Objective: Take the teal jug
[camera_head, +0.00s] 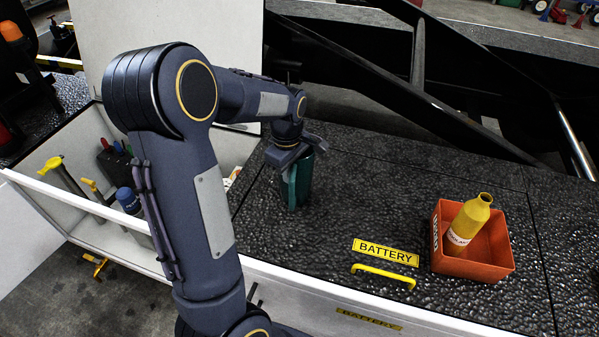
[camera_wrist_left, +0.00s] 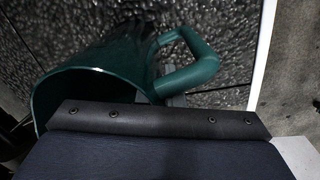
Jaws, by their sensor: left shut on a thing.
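The teal jug (camera_head: 297,184) stands upright on the black textured top, just below my left gripper (camera_head: 297,150) in the head view. In the left wrist view the jug (camera_wrist_left: 95,85) shows its round open rim and a thick handle (camera_wrist_left: 192,68) on its right side. My left gripper (camera_wrist_left: 165,105) is shut on the jug near its rim and handle. The exact contact of the fingertips is hidden by the gripper body. My right gripper is not in view.
An orange bin (camera_head: 470,262) holding a yellow bottle (camera_head: 468,222) stands at right. A yellow handle (camera_head: 383,272) lies by the BATTERY label (camera_head: 385,252). An open white compartment (camera_head: 40,190) with tools is at left. Dark beams (camera_head: 440,100) run behind the top.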

